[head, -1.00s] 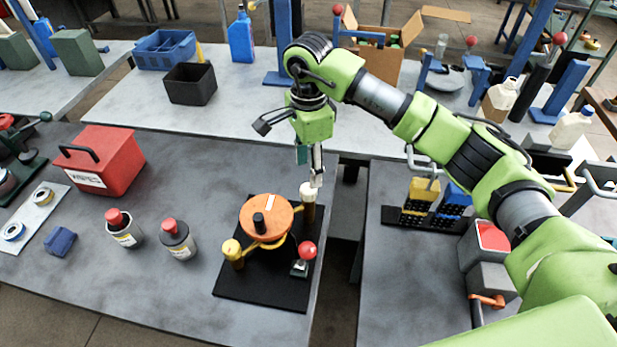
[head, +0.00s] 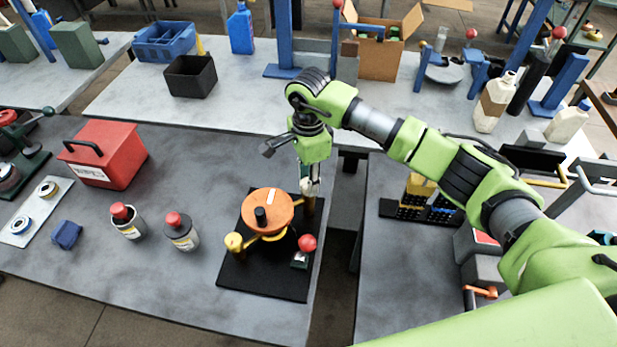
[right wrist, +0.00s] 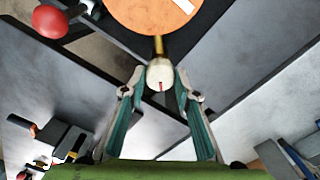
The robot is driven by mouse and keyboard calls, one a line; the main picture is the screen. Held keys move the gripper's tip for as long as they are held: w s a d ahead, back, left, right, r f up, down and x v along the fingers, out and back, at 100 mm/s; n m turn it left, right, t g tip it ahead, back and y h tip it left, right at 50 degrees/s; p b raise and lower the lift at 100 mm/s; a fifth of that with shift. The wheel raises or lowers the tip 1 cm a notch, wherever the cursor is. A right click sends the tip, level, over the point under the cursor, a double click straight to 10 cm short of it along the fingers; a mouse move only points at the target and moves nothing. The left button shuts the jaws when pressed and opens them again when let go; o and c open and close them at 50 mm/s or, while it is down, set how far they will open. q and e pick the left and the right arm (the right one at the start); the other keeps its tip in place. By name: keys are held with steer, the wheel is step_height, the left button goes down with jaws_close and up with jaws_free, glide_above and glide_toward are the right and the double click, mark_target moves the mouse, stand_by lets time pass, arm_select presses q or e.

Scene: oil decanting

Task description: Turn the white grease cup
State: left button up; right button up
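The white grease cup (head: 308,186) stands on a brass post at the back right corner of a black base plate (head: 262,281). In the right wrist view the cup (right wrist: 160,74) sits between my right gripper's fingertips (right wrist: 160,84). The teal-padded fingers are apart, one on each side of the cup, with what look like narrow gaps; contact is hard to tell. In the head view my right gripper (head: 313,176) points down over the cup and partly covers it. My left gripper is not in view.
An orange round cover (head: 276,203), a yellow cup (head: 234,242) and a red ball knob (head: 307,242) share the black base. Two red-capped bottles (head: 181,232) and a red toolbox (head: 104,155) stand to the left. A gap separates this table from the right one.

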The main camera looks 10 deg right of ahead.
steer(key=shift+f+m+b, duration=0.15)
steer(key=shift+m+b, duration=0.85)
steer(key=shift+b, duration=0.15)
steer(key=shift+m+b, duration=1.15)
steer(key=shift+m, duration=0.05)
steer(key=m+b, duration=0.2)
steer(key=m, duration=0.1)
steer(key=shift+m+b, duration=0.7)
steer(key=shift+m, duration=0.1)
steer(key=shift+r, duration=0.2)
steer(key=o, duration=1.1)
